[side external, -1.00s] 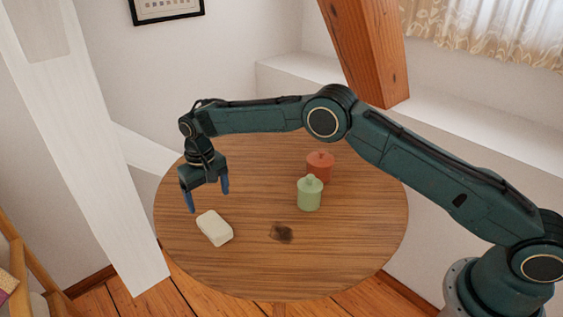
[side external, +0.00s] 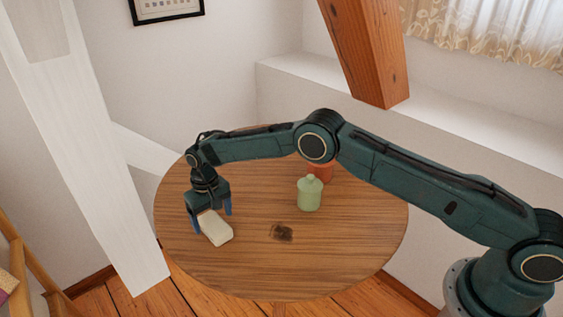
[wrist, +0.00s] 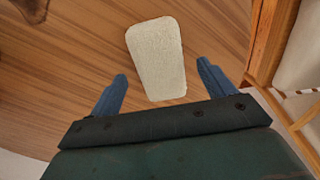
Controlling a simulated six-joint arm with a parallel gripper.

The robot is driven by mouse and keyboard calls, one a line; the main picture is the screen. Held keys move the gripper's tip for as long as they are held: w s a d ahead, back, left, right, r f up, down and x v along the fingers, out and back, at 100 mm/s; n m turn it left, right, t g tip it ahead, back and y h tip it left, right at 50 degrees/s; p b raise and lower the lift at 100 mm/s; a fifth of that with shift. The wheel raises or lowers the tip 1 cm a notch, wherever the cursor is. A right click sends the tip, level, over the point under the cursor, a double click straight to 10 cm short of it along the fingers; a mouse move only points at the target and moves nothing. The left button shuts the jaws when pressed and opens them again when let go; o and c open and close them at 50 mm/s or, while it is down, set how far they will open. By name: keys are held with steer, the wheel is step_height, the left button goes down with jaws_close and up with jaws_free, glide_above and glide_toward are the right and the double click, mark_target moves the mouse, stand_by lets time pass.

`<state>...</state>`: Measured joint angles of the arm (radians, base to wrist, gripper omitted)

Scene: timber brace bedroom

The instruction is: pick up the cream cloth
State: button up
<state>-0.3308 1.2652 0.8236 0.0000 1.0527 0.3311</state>
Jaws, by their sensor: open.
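The cream cloth (side external: 216,229) is a pale folded block lying on the round wooden table, near its left edge. It also shows in the wrist view (wrist: 157,58), just beyond and between my blue fingertips. My gripper (side external: 213,222) is open and low over the cloth's far end, with one finger on either side of it. In the wrist view my gripper (wrist: 160,82) has its fingers spread wider than the cloth, and nothing is held. I cannot tell whether the fingertips touch the table.
A green lidded jar (side external: 310,194) stands on the wooden table (side external: 330,260), with a red jar (side external: 322,172) behind it, partly hidden by my arm. A dark patch (side external: 282,233) lies right of the cloth. A white timber brace (side external: 100,170) slants past the table's left side.

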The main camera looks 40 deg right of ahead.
steer(key=shift+f, duration=1.5)
steer(key=shift+c, duration=0.2)
steer(key=c, duration=1)
